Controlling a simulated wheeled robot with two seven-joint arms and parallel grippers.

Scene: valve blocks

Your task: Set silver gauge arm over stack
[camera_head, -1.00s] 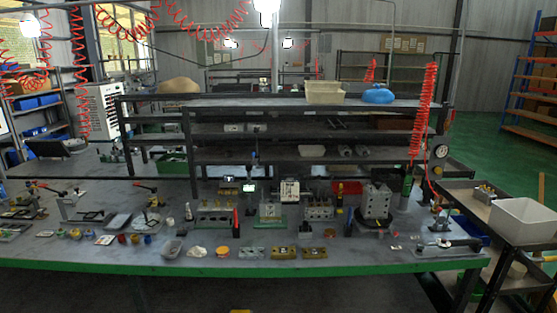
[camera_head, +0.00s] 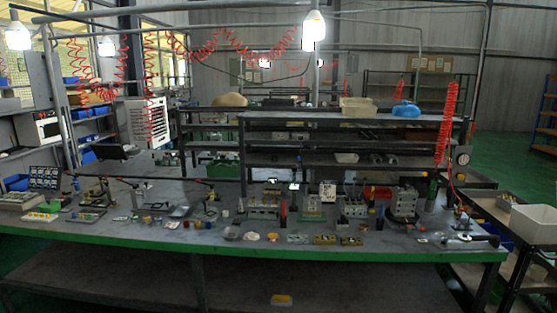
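A grey stack of blocks (camera_head: 404,203) stands upright toward the right of the green-edged workbench (camera_head: 270,250). A low silver tool with a dark end (camera_head: 472,239) lies near the front right corner, apart from the stack. It may be the gauge arm, but it is too small to be sure. A round dial (camera_head: 462,158) shows on the right end of the rack behind the bench. Neither of my grippers is in view.
Several small valve blocks (camera_head: 263,209) and coloured parts crowd the bench. A dark shelf rack (camera_head: 300,143) stands behind them. A white bin (camera_head: 533,222) sits on a side cart at right. A red coiled hose (camera_head: 447,130) hangs near the stack. Floor in front is clear.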

